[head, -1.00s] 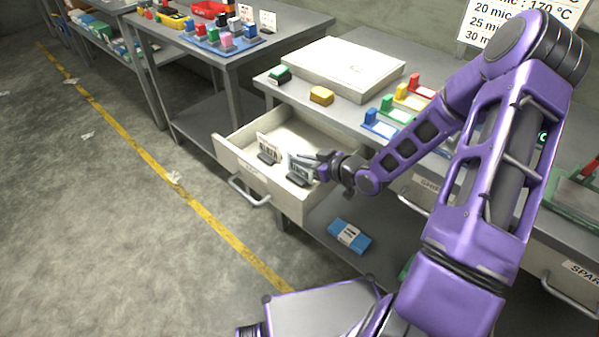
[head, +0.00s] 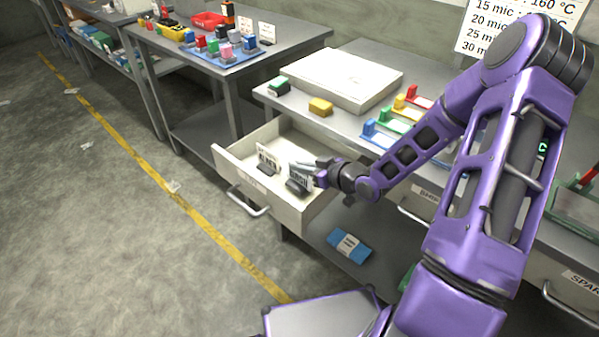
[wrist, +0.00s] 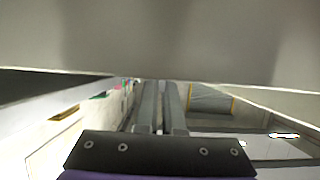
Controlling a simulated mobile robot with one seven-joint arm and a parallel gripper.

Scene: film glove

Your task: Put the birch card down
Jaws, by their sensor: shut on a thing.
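Two pale cards with dark lettering stand in dark bases inside the open drawer. The nearer one, which I take as the birch card (head: 299,175), is upright at the drawer's right side. My gripper (head: 310,164) is at its upper edge, shut on it; the lettering is partly hidden and hard to read. The other card (head: 264,158) stands just to the left, apart from my gripper. In the wrist view my fingers (wrist: 162,104) are close together, and a broad pale surface fills the top. I cannot tell whether the base rests on the drawer floor.
The open drawer (head: 270,196) has low walls around the cards, with bare floor behind them. A white box (head: 340,80), a yellow block (head: 320,106) and coloured holders (head: 380,133) are on the bench above. A blue pack (head: 349,242) lies on the shelf below.

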